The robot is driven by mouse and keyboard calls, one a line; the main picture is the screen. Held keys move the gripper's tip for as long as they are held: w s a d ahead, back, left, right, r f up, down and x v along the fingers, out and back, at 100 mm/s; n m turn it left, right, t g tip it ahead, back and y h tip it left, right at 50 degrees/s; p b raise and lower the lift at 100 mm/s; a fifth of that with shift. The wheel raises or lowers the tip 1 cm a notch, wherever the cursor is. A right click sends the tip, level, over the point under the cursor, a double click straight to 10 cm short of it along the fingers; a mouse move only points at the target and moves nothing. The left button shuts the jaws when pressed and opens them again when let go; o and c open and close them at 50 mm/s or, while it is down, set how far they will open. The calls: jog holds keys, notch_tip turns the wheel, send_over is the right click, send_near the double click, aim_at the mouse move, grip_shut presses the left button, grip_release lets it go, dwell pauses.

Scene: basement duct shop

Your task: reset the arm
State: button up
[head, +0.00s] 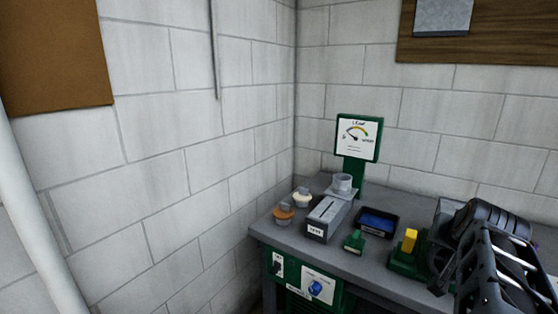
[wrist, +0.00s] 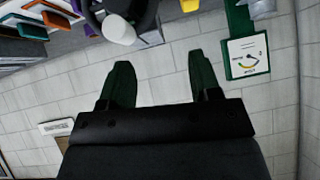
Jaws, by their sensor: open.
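My gripper (wrist: 160,62) shows in the wrist view with its two dark green fingers spread wide apart. Nothing is between them; behind them is the pale block wall. In the head view my dark arm (head: 495,255) fills the lower right corner, over the right end of the workbench. I cannot make out the gripper's fingers there.
A grey workbench (head: 335,256) stands in the corner.

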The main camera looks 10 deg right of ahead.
jog(key=s+a+f+n+g+y+p, duration=0.1)
jog(key=a+f+n+g+y+p, duration=0.1)
jog(key=a, duration=1.1)
jog(key=s+a+f+n+g+y+p, duration=0.1)
jog(key=a+f+n+y, duration=0.3)
jog(key=a, duration=0.9)
notch_tip(320, 180, down, 6)
jog(key=n+g+p, duration=0.1)
jog(key=n, duration=0.2)
jog(key=shift+a+r, duration=0.2)
jog(key=shift+r, duration=0.05)
